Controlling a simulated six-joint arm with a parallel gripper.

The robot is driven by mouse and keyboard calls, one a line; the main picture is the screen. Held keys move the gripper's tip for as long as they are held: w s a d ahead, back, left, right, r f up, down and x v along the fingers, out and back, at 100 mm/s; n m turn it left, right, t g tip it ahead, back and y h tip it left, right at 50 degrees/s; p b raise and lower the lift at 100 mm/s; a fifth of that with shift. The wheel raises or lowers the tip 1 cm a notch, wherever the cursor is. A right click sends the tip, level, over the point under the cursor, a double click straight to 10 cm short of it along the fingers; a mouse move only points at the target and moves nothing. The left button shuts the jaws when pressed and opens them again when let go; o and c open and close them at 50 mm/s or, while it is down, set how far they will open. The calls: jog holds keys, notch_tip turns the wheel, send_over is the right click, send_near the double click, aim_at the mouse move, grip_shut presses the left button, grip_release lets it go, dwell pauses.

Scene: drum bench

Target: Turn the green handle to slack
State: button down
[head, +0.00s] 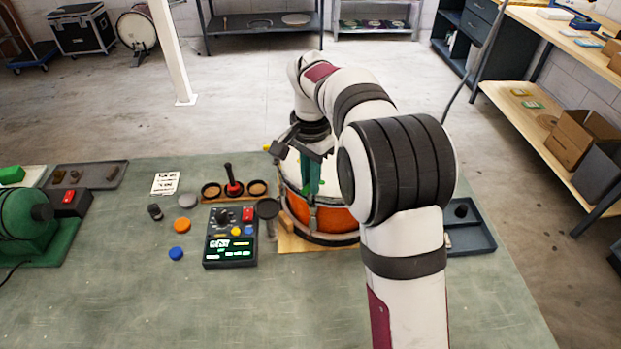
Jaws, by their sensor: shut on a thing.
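An orange drum (333,217) with metal hoops stands on a wooden base at the middle of the bench. The green handle (311,182) shows as a narrow upright green shape at the drum's near left side. My gripper (311,158) points down over the drum and is shut on the green handle. The fingertips are small here, so the exact grip is hard to see. My arm hides the drum's right side.
Left of the drum are a control box (230,236) with knobs and a wooden rack (232,192) with round cups. Loose orange (182,226) and blue (176,253) discs lie nearby. A dark tray (470,240) lies to the right. The bench front is clear.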

jog(key=n, duration=0.4)
jog(key=shift+n, duration=0.3)
jog(key=n, duration=1)
jog(key=shift+n, duration=0.4)
jog(key=n, duration=2)
jog(key=shift+n, duration=2.3)
